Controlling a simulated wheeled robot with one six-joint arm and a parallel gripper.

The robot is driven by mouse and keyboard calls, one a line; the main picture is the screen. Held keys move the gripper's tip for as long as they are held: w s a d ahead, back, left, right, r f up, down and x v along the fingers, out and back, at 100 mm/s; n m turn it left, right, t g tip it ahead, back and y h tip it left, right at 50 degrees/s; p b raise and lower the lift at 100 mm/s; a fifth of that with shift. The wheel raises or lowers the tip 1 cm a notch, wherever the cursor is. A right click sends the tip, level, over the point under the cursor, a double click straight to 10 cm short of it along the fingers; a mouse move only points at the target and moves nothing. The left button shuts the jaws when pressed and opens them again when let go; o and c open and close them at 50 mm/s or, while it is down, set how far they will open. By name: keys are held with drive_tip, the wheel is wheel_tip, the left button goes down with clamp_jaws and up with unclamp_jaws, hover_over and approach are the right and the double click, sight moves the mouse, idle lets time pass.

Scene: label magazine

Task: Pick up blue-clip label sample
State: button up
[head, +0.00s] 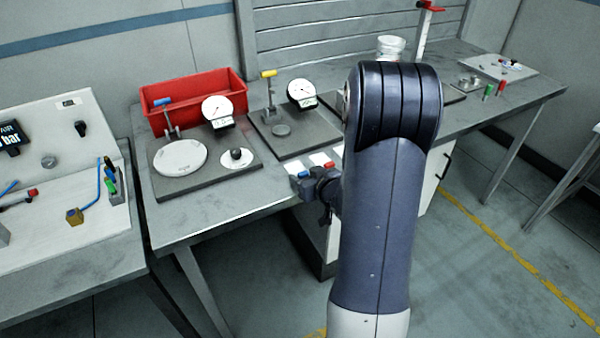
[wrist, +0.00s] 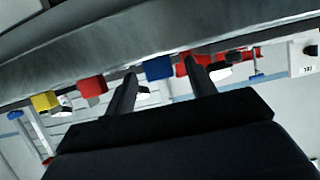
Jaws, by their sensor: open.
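The blue-clip label sample shows in the head view as a white card (head: 297,167) with a blue clip (head: 304,174) at the bench's front edge. In the wrist view its blue clip (wrist: 158,69) appears between the two finger ends. My gripper (wrist: 159,66) is open, one finger on each side of the clip in that picture. I cannot tell whether the fingers touch it. In the head view my dark gripper (head: 322,184) is at the front edge beside the clip, partly hidden by my arm.
A red-clip sample (wrist: 92,87) and a yellow-clip sample (wrist: 45,101) stand along the same edge to the left in the wrist view. Behind the samples are dial gauge stands (head: 218,108) and a red bin (head: 160,92). A second bench (head: 75,240) is at left.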

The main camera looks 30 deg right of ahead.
drive_tip(key=c, duration=1)
drive_tip(key=shift+c, duration=0.2)
